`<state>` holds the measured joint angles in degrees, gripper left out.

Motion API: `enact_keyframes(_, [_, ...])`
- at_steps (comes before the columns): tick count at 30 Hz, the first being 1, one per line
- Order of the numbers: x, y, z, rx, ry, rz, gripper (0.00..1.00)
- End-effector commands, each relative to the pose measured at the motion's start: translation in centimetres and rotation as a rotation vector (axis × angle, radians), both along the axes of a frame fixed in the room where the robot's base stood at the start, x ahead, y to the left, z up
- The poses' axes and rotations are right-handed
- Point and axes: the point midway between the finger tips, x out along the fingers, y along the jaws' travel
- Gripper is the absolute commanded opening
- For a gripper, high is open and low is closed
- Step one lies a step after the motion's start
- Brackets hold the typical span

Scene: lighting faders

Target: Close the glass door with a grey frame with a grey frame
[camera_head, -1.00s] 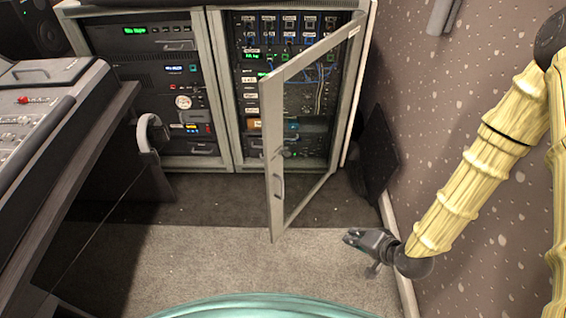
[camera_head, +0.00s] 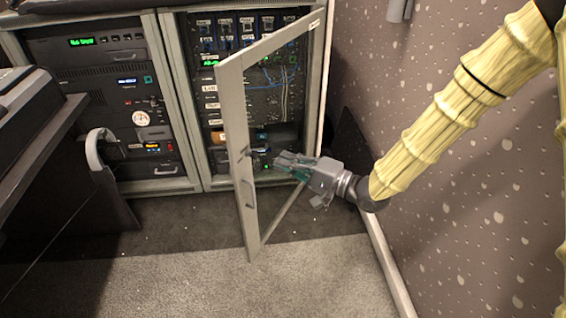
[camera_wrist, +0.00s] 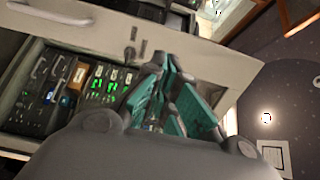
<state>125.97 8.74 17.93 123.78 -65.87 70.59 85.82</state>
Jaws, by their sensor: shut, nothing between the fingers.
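The glass door with a grey frame (camera_head: 236,130) stands ajar on the right rack cabinet, hinged on its right side. Its free edge, with a small handle (camera_head: 249,194), swings out toward the room. In the wrist view the door frame (camera_wrist: 165,42) runs across the upper part, with the handle (camera_wrist: 49,12) at upper left. My gripper (camera_head: 280,161) is shut and empty, on the outer side of the door, over the lower glass. Its teal fingers (camera_wrist: 165,95) point toward the frame in the wrist view; whether they touch the door I cannot tell.
The left rack cabinet (camera_head: 166,187) stands beside the right one, its door closed. A mixing console (camera_head: 30,105) and a chair (camera_head: 100,160) are at left. The speckled wall (camera_head: 440,215) is close on the right. The carpet (camera_head: 200,285) in front is clear.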

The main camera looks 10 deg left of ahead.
Motion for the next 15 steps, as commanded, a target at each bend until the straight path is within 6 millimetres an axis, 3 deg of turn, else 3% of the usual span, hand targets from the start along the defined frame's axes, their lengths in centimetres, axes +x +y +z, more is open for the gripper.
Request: enact_keyframes(15, [2.8,7.7,-0.3,-0.003,-0.001,0.000,0.00])
